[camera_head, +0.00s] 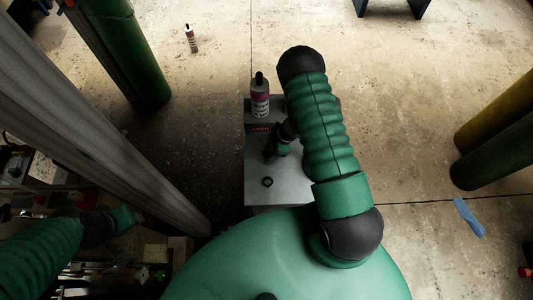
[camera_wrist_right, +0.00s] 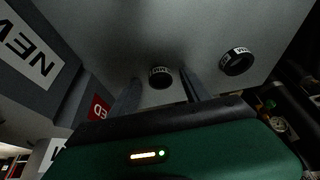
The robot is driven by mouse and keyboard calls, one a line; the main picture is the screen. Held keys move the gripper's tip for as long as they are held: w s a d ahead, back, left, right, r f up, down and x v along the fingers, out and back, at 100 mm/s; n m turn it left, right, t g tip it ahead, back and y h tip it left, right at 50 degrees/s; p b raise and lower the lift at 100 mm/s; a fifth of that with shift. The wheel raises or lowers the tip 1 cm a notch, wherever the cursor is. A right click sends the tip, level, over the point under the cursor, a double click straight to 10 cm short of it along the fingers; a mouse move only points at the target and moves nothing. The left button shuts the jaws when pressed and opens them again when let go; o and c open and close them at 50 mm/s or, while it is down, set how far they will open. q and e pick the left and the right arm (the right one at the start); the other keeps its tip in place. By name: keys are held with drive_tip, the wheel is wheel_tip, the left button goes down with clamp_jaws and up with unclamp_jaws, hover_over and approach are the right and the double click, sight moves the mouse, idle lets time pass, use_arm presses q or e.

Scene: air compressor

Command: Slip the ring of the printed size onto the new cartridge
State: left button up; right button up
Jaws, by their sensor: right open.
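Two black rings with white printed labels lie on the grey top in the right wrist view. The near ring (camera_wrist_right: 161,77) is between my right gripper's open fingers, and I cannot tell whether they touch it. The other ring (camera_wrist_right: 237,62) is to its right. Their labels are too small to read the size. In the head view my right gripper (camera_head: 270,154) is low over the box, with one ring (camera_head: 267,182) in front of it. My left gripper (camera_head: 128,216) is at lower left, its fingers unclear. I cannot identify the new cartridge for sure.
A grey box (camera_head: 290,185) bears a dark-capped bottle (camera_head: 260,103) and a red label (camera_head: 261,129). A white NEW label (camera_wrist_right: 28,45) shows in the wrist view. Another bottle (camera_head: 191,40) stands on the floor. A grey post (camera_head: 110,130) rises left; a blue cloth (camera_head: 468,216) lies right.

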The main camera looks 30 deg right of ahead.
clamp_jaws()
idle(0.3)
